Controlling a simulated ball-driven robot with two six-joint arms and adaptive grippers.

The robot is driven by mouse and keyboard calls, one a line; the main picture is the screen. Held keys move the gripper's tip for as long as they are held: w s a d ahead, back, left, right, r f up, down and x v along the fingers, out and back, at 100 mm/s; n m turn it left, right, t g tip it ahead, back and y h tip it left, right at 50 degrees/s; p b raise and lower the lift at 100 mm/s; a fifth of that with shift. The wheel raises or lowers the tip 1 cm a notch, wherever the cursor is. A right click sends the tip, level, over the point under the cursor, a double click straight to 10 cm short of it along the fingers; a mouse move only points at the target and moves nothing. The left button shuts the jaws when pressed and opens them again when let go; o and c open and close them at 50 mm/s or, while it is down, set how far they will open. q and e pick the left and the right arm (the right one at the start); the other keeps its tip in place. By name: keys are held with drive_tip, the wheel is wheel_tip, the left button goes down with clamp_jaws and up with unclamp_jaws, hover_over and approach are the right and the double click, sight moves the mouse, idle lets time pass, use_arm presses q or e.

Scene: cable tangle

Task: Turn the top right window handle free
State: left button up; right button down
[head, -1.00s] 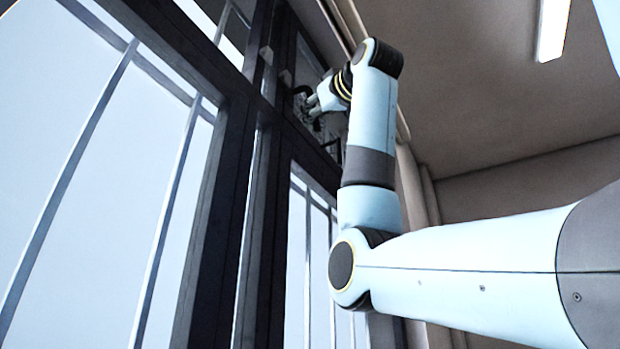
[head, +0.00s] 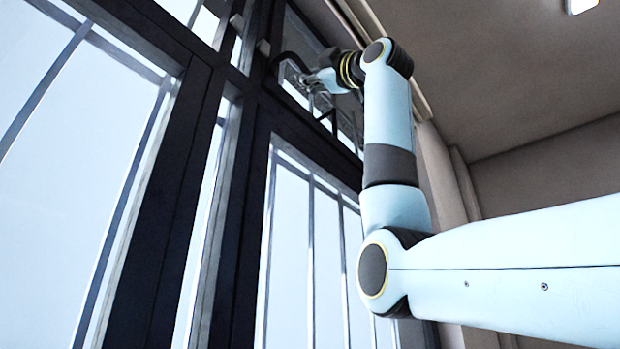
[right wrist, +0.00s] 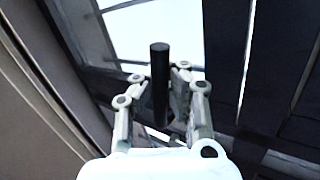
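The top right window handle (right wrist: 160,75) shows as a dark upright bar in the right wrist view. It stands between the two fingers of my right gripper (right wrist: 158,82), with a gap on each side. The fingers are open around it; I cannot tell whether any part touches. In the head view my right gripper (head: 312,84) is up at the small upper right pane, beside a dark curved bar (head: 289,57) that looks like the handle. Its fingertips are small and partly hidden there. My left gripper is not in view.
Dark window frame bars (head: 165,190) run between the bright panes. A taller right pane (head: 312,250) with thin bars lies below the upper one. A beige wall (head: 440,180) is to the right.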

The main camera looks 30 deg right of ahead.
drive_tip(key=shift+w+r+n+g+y+p, duration=0.1)
drive_tip(key=shift+r+n+g+y+p, duration=0.2)
drive_tip(key=shift+n+y, duration=0.65)
drive_tip(key=shift+r+n+g+y+p, duration=0.3)
drive_tip(key=shift+n+y, duration=0.35)
drive_tip(key=shift+n, duration=0.6)
drive_tip(key=c, duration=2)
unclamp_jaws()
drive_tip(key=o, duration=0.7)
drive_tip(key=shift+a+r, duration=0.1)
drive_tip(key=v, duration=1.2)
